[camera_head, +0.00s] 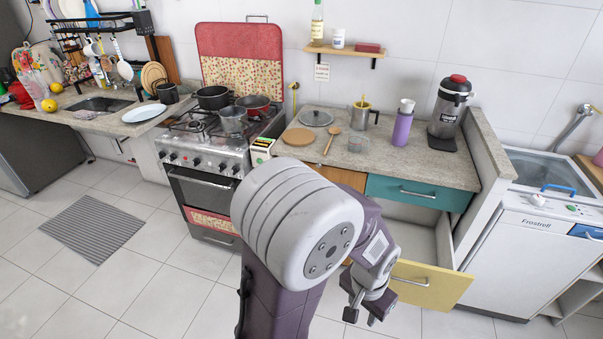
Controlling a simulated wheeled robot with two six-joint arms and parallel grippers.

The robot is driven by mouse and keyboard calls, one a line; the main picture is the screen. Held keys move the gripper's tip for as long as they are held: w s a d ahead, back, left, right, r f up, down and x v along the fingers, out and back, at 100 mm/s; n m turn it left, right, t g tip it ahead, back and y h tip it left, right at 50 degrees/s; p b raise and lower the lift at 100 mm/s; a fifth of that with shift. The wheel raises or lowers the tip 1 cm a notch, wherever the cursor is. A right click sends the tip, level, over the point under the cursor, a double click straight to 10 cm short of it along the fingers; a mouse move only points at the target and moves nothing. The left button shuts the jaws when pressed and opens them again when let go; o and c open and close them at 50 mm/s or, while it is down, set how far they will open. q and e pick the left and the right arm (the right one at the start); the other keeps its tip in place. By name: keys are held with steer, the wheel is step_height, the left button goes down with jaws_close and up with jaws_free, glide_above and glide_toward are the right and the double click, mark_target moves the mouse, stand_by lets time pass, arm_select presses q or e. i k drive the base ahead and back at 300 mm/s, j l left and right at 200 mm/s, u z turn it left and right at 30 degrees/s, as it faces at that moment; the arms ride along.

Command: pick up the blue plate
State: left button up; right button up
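A blue plate (91,13) stands upright in the dark oversink rack (105,22) at the top left, cut off by the picture's top edge. A pale, slightly bluish plate (144,113) lies flat on the counter right of the sink (100,104). My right gripper is not in view.
A stove (205,160) with several pots stands right of the sink counter. A washing machine (545,245) is at the right. The tiled floor is clear around a grey mat (93,228).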

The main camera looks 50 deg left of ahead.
mark_target(146, 112)
steer(key=u, duration=3.4)
steer(key=i, duration=2.6)
steer(key=i+j, duration=0.1)
steer(key=i, duration=2.5)
steer(key=z, duration=4.1)
steer(key=i+j, duration=0.1)
steer(key=j, duration=0.25)
steer(key=i+j, duration=0.1)
steer(key=j, duration=0.3)
